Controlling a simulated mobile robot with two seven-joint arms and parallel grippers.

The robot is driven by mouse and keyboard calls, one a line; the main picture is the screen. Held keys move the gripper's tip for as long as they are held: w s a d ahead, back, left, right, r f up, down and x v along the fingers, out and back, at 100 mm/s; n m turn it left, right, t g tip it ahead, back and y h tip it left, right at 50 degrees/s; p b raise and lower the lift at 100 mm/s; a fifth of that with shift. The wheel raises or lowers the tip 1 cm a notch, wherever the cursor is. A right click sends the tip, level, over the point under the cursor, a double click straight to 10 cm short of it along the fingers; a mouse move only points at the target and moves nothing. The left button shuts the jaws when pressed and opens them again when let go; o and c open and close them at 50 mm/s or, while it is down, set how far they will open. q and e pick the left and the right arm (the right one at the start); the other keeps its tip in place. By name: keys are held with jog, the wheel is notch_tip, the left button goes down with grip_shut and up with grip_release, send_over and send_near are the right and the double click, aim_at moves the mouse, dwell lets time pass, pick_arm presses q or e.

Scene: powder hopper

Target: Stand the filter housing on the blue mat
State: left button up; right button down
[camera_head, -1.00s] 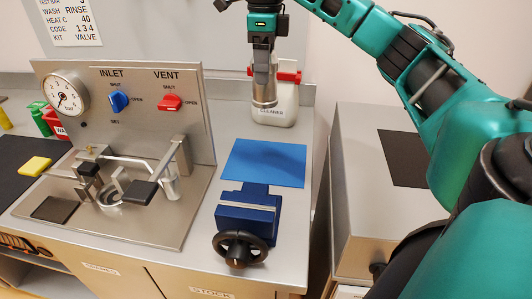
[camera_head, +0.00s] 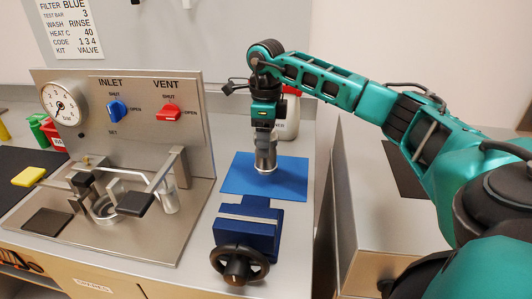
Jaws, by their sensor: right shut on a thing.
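The filter housing (camera_head: 266,160) is a grey metal cylinder. My right gripper (camera_head: 265,138) is shut on its upper part and points straight down. The housing is upright over the back middle of the blue mat (camera_head: 288,182). Its lower end appears at or just above the mat surface; I cannot tell whether it touches. The gripper fingers hide the top of the housing. My left gripper is not in view.
A blue vise with a black handwheel (camera_head: 239,259) stands in front of the mat. The steel panel rig (camera_head: 130,160) with gauge and clamps is to the left. The mat around the housing is clear.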

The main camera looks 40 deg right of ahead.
jog(key=shift+f, duration=1.95)
jog(key=shift+f, duration=0.2)
jog(key=shift+c, duration=0.9)
grip_release()
notch_tip(320, 180, up, 12)
jog(key=shift+r, duration=0.2)
